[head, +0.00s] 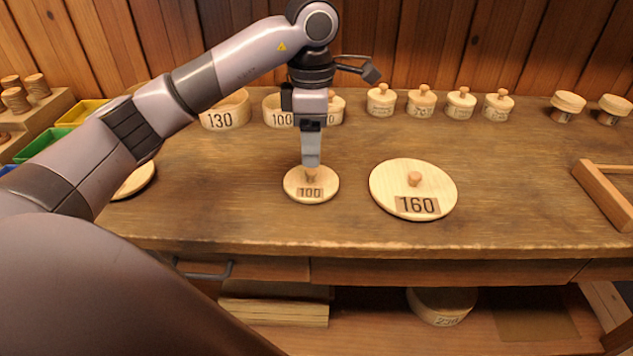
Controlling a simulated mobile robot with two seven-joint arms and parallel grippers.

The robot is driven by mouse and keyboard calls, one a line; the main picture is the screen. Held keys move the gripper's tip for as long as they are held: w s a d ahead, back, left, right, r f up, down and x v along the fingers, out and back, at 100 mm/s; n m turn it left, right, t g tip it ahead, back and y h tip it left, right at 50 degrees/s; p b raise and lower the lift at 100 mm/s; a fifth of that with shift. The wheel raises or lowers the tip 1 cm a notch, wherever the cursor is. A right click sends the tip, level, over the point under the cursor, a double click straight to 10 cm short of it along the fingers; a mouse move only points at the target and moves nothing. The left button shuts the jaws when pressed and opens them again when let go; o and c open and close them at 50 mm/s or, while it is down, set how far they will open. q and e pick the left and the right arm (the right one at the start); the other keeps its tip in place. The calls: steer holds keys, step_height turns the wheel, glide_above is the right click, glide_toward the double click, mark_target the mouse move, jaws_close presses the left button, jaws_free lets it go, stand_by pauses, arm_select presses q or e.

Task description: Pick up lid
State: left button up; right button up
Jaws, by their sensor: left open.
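A round wooden lid marked 100 (322,197) lies flat on the workbench (250,222), with a small knob in its middle. My left gripper (311,165) is open and points straight down at the knob, which it partly hides. I cannot tell whether the fingers touch the knob. A larger lid marked 160 (390,182) lies to the right, with its knob upright. Part of another lid (138,180) shows at the left behind my arm. My right gripper is not in view.
Open round boxes marked 130 (222,120) and 100 (272,119) stand behind. Several small lidded boxes (421,107) line the back. A wooden frame (603,195) lies at the right. Coloured bins (82,112) stand at the left. The bench's front middle is clear.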

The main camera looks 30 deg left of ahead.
mark_target(311, 170)
arm_select(q)
steer(key=f, duration=0.5)
steer(key=shift+w+a+f, duration=0.15)
steer(key=shift+a+f, duration=0.1)
steer(key=shift+a, duration=0.05)
jaws_close()
steer(key=shift+r, duration=0.1)
